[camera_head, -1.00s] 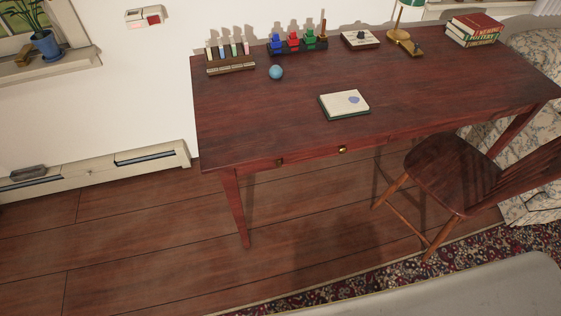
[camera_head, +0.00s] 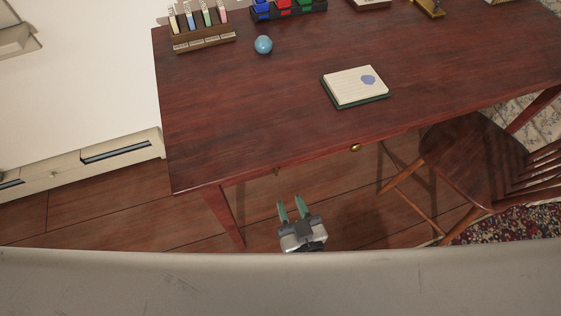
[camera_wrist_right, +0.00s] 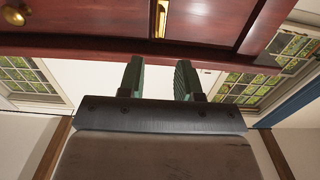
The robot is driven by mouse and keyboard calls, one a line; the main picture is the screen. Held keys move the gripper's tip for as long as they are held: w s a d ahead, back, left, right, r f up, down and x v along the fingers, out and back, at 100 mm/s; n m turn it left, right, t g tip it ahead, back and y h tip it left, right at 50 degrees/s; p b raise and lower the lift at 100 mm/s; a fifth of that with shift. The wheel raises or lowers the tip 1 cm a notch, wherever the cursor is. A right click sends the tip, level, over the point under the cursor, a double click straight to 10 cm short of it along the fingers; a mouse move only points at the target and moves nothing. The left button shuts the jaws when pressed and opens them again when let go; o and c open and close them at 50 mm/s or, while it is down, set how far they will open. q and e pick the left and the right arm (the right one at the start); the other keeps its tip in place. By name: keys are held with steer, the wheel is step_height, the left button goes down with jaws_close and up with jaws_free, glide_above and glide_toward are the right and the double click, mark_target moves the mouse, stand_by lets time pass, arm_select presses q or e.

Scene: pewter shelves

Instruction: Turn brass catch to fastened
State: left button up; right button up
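The brass catch (camera_head: 276,171) shows as a small piece under the desk's front edge in the head view, mostly hidden by the tabletop. In the right wrist view a narrow upright brass piece, apparently the catch (camera_wrist_right: 160,19), is at the top centre on the red-brown wood. Its exact setting is hard to tell. My right gripper (camera_head: 291,203) is below and in front of the desk edge, fingers pointing toward it. In the wrist view its two green fingers (camera_wrist_right: 159,80) are apart with nothing between them, short of the catch. My left gripper is out of view.
A round brass knob (camera_head: 354,147) sits on the desk front, right of the catch; it also shows in the wrist view (camera_wrist_right: 17,13). The desk (camera_head: 230,120) holds a notebook (camera_head: 356,87) and a blue ball (camera_head: 263,44). A wooden chair (camera_head: 470,158) stands at the right.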

mark_target(277, 170)
steer(key=x, duration=0.9)
steer(key=shift+w+a, duration=0.1)
steer(key=shift+w, duration=0.15)
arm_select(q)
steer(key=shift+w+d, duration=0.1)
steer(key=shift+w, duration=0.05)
arm_select(e)
jaws_close()
